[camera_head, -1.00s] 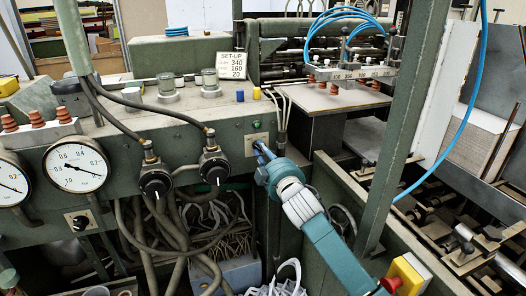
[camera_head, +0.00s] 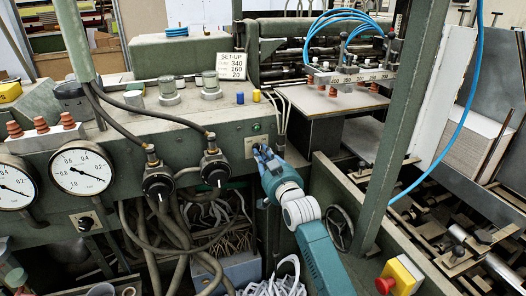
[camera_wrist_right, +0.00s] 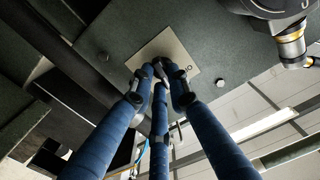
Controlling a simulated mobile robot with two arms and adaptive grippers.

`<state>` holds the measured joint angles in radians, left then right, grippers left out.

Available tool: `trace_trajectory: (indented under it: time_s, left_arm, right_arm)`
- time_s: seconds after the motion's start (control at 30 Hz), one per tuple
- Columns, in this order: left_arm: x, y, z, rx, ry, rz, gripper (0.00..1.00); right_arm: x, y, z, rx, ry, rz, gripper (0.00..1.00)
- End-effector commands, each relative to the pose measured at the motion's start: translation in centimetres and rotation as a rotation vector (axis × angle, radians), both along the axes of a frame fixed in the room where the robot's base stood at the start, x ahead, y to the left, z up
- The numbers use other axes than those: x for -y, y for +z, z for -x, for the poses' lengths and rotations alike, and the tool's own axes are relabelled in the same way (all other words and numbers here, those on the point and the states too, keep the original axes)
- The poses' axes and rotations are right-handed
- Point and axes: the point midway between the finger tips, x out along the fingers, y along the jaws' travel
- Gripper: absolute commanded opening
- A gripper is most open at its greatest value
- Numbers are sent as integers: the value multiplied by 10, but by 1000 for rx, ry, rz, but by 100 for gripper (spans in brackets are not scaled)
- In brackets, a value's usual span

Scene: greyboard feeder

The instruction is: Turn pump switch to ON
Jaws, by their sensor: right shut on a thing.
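The pump switch's pale plate (camera_head: 249,147) is on the green machine front, below a small green lamp (camera_head: 257,128). My right gripper (camera_head: 263,153) reaches up to this plate from the lower right. In the right wrist view, its blue fingers (camera_wrist_right: 159,70) are drawn together at the plate (camera_wrist_right: 177,44), shut on the switch knob. The fingertips hide the knob, so I cannot tell which way it points. Dark markings show on the plate's edge beside the fingers. My left gripper is not in view.
Two black valve knobs (camera_head: 158,183) with hoses stand out left of the plate. A green post (camera_head: 407,130) rises right of my right arm. A red stop button on a yellow box (camera_head: 401,278) is at the lower right. Pressure gauges (camera_head: 82,168) are further left.

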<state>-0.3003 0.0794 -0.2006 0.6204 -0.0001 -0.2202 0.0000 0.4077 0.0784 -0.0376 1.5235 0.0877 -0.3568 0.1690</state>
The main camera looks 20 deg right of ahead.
Motion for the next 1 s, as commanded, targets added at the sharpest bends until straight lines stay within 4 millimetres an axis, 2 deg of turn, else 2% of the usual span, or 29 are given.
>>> trace_trajectory:
  time_s: [0.5,0.8,1.0]
  left_arm:
    - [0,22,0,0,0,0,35]
    - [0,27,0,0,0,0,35]
    - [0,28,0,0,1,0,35]
  right_arm:
    - [-1,-2,0,-19,0,-447,0]
    - [-2,-4,0,-24,0,-592,0]
    - [-2,-4,0,-26,-1,-628,0]
